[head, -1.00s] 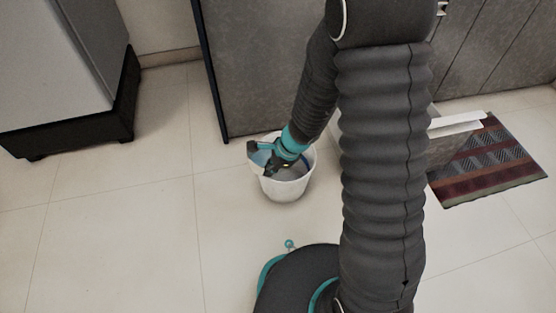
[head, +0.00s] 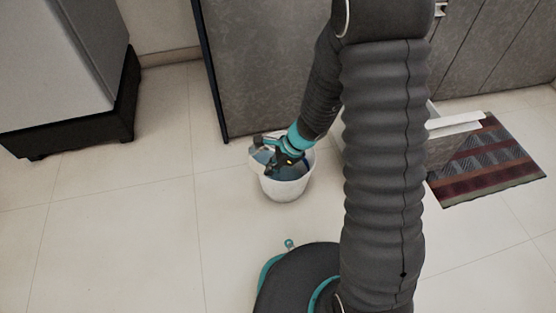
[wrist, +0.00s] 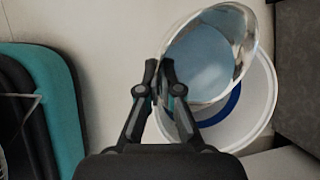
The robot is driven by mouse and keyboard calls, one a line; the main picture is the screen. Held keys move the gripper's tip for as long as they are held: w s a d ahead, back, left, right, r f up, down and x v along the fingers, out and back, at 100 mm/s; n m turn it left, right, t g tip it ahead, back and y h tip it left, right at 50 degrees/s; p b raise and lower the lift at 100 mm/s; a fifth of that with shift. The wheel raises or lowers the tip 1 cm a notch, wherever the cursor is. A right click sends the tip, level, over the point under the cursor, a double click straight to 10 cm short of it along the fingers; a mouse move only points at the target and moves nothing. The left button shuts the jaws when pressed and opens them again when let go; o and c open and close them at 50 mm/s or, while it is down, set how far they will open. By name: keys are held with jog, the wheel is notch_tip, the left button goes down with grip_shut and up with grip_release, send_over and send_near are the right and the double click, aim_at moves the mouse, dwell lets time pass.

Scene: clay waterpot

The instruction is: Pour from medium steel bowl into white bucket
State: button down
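The white bucket (head: 284,190) stands upright on the tiled floor in the head view, with dark blue showing inside it. In the wrist view the bucket (wrist: 262,118) lies partly behind the medium steel bowl (wrist: 240,28). The bowl is shiny, tilted over the bucket's opening, with a pale blue surface inside it. My gripper (wrist: 159,76) has its fingertips close together at the bowl's left rim and appears shut on it. In the head view my gripper (head: 273,158) is at the bucket's mouth and hides much of the bowl.
A grey cabinet (head: 270,75) stands behind the bucket. An open drawer (head: 455,140) is right of my arm, above a striped mat (head: 490,165). A light appliance with a dark base (head: 75,120) stands at the left. The floor left of the bucket is clear.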

jog(key=shift+w+d+r+g+y+p, duration=0.15)
jog(key=shift+g+y+p, duration=0.15)
jog(key=shift+y+p, duration=0.15)
jog(key=shift+w+d+y, duration=0.1)
jog(key=shift+y, duration=0.15)
dwell(0.5)
jog(key=shift+w+d+g+y+p, duration=0.1)
jog(key=shift+d+g+y+p, duration=0.05)
jog(key=shift+g+y+p, duration=0.25)
jog(key=shift+d+m, duration=0.1)
jog(key=shift+m, duration=0.2)
jog(key=shift+w+d+r+g+y+p, duration=0.1)
jog(key=shift+w+d+g+y+p, duration=0.15)
jog(key=shift+g+y, duration=0.2)
dwell(0.6)
jog(key=shift+r, duration=0.1)
jog(key=shift+w+d+r+g+y+p, duration=0.2)
jog(key=shift+w+d+g+y+p, duration=0.05)
jog(key=shift+y+p, duration=0.3)
